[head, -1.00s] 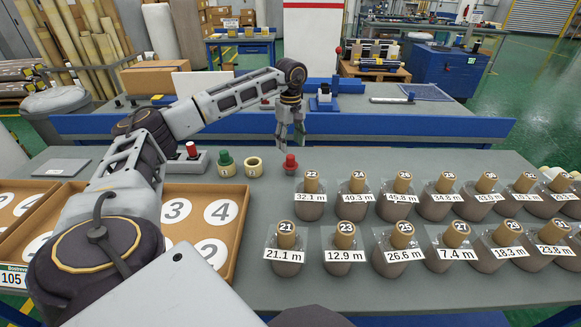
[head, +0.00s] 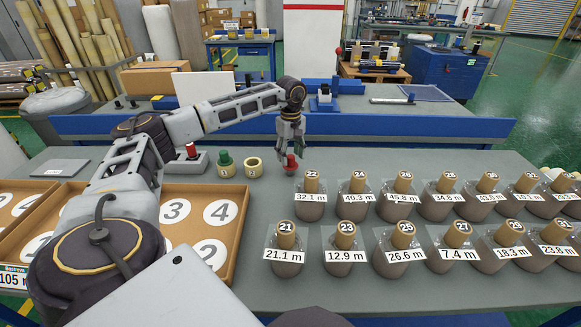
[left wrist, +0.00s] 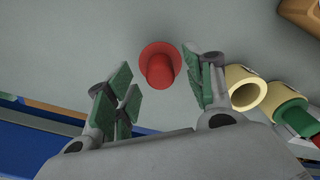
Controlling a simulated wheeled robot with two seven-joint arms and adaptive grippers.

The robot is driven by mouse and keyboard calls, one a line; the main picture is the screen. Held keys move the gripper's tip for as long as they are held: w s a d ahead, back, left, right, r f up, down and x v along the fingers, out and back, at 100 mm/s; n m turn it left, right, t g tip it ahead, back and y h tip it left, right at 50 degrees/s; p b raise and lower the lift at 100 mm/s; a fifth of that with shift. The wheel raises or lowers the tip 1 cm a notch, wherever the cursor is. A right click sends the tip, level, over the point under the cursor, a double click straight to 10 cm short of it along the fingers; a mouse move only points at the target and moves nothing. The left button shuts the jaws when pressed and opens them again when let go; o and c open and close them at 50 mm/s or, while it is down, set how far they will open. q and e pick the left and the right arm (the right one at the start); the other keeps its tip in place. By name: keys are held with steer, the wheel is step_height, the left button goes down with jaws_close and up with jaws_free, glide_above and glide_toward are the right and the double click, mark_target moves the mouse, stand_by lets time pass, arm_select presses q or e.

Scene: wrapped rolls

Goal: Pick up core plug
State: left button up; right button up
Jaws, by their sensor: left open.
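A red core plug (head: 291,162) stands on the grey table, a flanged piece with a narrower top. My left gripper (head: 290,146) is directly above it, pointing down, with its fingers around the plug's upper part in the head view. In the left wrist view the red plug (left wrist: 158,68) lies between and just beyond the open green-padded fingers (left wrist: 160,90), with gaps to both sides. A green plug (head: 225,160) and a cream ring-shaped core (head: 253,167) stand to its left; they also show at the right of the left wrist view. My right gripper is not in view.
Wrapped rolls with numbered, length-labelled tags (head: 345,235) stand in two rows to the right. A brown tray (head: 240,225) with numbered circles lies at the left. A blue rail (head: 400,126) runs behind the table. Bare table lies around the plug's front.

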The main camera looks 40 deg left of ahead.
arm_select(q)
step_height(320, 180, down, 2)
steer(key=shift+f, duration=0.15)
steer(key=c, duration=1)
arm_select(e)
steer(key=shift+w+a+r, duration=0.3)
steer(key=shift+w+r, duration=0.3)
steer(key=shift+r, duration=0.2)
arm_select(q)
steer(key=shift+c, duration=0.2)
steer(key=shift+r, duration=0.85)
step_height(320, 180, up, 7)
steer(key=shift+f+p, duration=0.1)
steer(key=shift+p, duration=0.4)
steer(key=shift+r, duration=0.75)
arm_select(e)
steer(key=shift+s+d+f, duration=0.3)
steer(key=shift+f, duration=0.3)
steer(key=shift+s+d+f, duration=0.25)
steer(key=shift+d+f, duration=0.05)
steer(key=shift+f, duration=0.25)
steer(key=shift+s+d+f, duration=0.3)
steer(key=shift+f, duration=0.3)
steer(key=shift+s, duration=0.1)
